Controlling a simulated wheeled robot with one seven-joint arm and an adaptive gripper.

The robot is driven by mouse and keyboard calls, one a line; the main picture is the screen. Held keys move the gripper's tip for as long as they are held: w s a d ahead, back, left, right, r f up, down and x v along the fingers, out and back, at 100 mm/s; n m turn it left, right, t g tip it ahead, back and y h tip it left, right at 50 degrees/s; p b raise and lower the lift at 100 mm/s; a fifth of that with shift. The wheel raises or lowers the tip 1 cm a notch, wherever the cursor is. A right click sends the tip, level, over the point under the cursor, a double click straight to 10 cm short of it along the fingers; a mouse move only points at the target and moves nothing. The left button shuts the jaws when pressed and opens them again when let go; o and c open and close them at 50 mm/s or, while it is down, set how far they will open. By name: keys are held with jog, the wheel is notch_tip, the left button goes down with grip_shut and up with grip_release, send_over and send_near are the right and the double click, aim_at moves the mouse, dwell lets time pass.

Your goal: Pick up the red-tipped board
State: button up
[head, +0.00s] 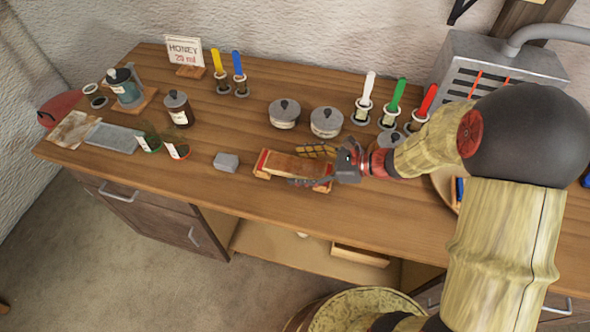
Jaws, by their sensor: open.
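The red-tipped board (290,165) is a short brown wooden board with red ends. It lies on the wooden counter, near the front edge, left of my arm. My gripper (316,168) is open at the board's right part. One dark finger shows on the board's far side and the other on its near side. The palm is just right of the board and hides part of its right end. I cannot tell whether the fingers touch the board.
A grey block (226,162) lies left of the board. Two lidded pots (284,114) stand behind it. White, green and red-handled tools stand in holders at the back right, near a grey metal box (490,70). The counter's front edge (230,207) is close.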

jog(key=shift+a, duration=0.1)
jog(key=shift+c, duration=1)
jog(key=c, duration=1.1)
